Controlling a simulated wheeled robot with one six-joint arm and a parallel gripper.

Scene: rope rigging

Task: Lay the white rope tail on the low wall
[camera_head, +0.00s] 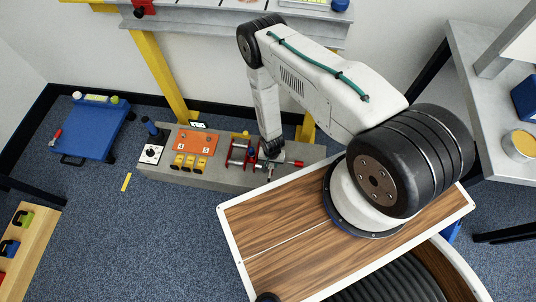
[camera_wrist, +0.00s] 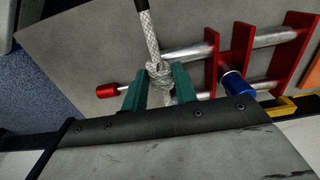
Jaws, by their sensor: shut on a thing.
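The white rope (camera_wrist: 150,40) shows in the wrist view. It comes from the top edge, where a dark section covers it, down to a knot (camera_wrist: 160,72). My gripper (camera_wrist: 160,92) has its two green fingers on either side of the rope just below the knot, shut on it. The low wall (camera_wrist: 95,50) is the grey surface behind the rope; I cannot tell whether the rope touches it. In the head view my gripper (camera_head: 271,150) is low over the right part of the low wall (camera_head: 225,178). The rope cannot be made out there.
A red frame with metal bars (camera_head: 236,152) stands on the wall beside my gripper; a blue spool (camera_wrist: 233,85) is near it. An orange plate (camera_head: 194,142) and several yellow blocks (camera_head: 180,161) lie further left. A yellow post (camera_head: 160,72) rises behind. A blue platform (camera_head: 85,128) stands left.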

